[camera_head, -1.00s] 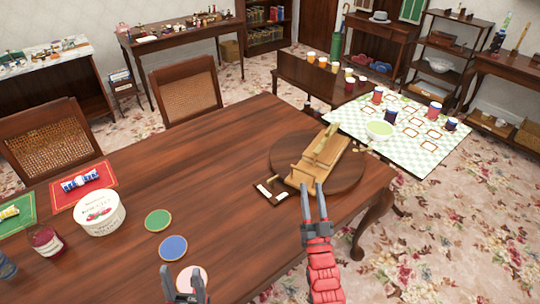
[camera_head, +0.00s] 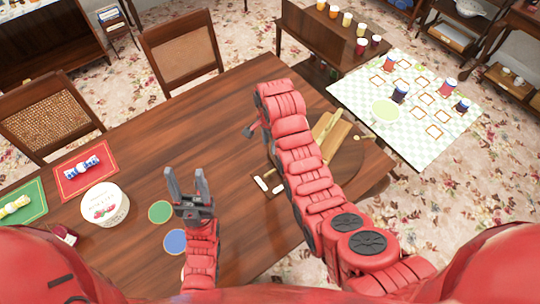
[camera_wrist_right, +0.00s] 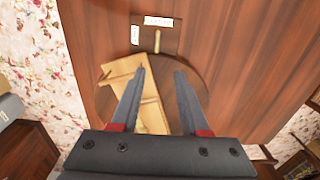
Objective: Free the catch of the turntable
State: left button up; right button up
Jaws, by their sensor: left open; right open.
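The turntable is a dark round wooden disc bearing a pale wooden frame (camera_head: 334,133). In the head view my right arm hides much of both. The right wrist view shows the disc (camera_wrist_right: 190,72) and the frame (camera_wrist_right: 122,72). The catch, a small dark plate (camera_wrist_right: 172,47) with two white labels and a brass-coloured lever (camera_wrist_right: 157,40), lies beside the disc's edge. My right gripper (camera_wrist_right: 160,72) is open and empty above the turntable, its fingers pointing toward the catch. My left gripper (camera_head: 185,172) is open and empty over the table, left of the catch.
The wooden table (camera_head: 130,140) holds a white tub (camera_head: 105,205), a green coaster (camera_head: 160,212), a blue coaster (camera_head: 175,241) and red and green mats at left. Chairs stand along its far side. A checked table (camera_head: 400,145) with cups stands at right. The table's middle is clear.

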jog(key=b, duration=1)
send_over(270, 172)
notch_tip(270, 172, down, 10)
jog(key=shift+r, duration=0.1)
jog(key=p, duration=0.2)
jog(key=shift+f+p, duration=0.25)
jog(key=shift+p, duration=0.05)
notch_tip(270, 172, down, 5)
jog(key=shift+p, duration=0.7)
jog(key=shift+f, duration=0.9)
grip_shut()
